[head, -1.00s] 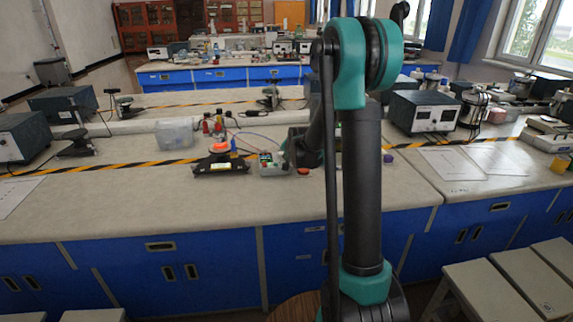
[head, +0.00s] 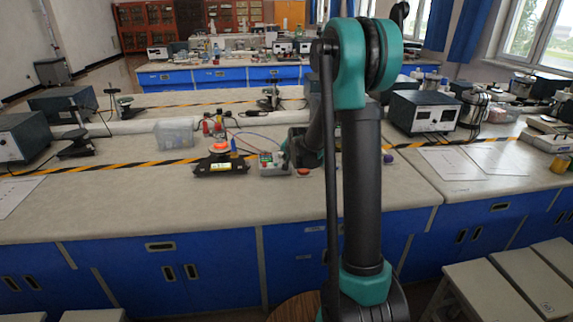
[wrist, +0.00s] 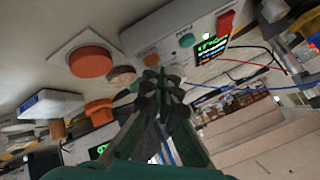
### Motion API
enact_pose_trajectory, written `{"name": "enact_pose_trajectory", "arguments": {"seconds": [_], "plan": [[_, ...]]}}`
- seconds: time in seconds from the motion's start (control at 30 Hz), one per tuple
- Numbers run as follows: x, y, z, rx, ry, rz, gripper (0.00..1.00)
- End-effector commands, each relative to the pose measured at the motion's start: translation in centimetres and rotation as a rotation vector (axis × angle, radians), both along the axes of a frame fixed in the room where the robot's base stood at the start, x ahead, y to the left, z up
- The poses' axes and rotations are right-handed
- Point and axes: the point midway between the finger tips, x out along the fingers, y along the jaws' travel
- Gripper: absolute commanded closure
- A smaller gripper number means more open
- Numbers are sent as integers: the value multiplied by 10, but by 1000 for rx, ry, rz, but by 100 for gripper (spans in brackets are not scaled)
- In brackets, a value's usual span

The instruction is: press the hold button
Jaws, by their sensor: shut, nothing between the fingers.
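A small grey box with a lit display and buttons (head: 274,163) stands on the bench in the head view. In the wrist view its pale panel (wrist: 178,52) has a green-lit screen, a red switch (wrist: 226,21) and a small orange button (wrist: 151,60). A tan round button (wrist: 122,76) lies just left of the fingertips. I cannot read which button is marked hold. My gripper (wrist: 165,88) is shut and empty, its tips close to the panel's lower edge; contact cannot be told. In the head view my arm partly hides it beside the box.
A large orange button on a square plate (wrist: 90,61) is at the wrist view's left. In the head view, a black device with an orange top (head: 220,160) and a clear bin (head: 174,134) stand left of the box. The bench front is clear.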

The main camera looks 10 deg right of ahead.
Motion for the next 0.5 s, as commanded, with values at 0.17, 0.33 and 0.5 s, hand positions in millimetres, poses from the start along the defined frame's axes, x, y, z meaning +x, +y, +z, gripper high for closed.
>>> {"name": "enact_pose_trajectory", "arguments": {"seconds": [0.17, 0.33, 0.5], "plan": [[0, 0, 9, 0, 0, 0, 100], [0, 0, 11, 0, 0, 0, 100], [0, 0, 11, 0, 0, 0, 100]]}}
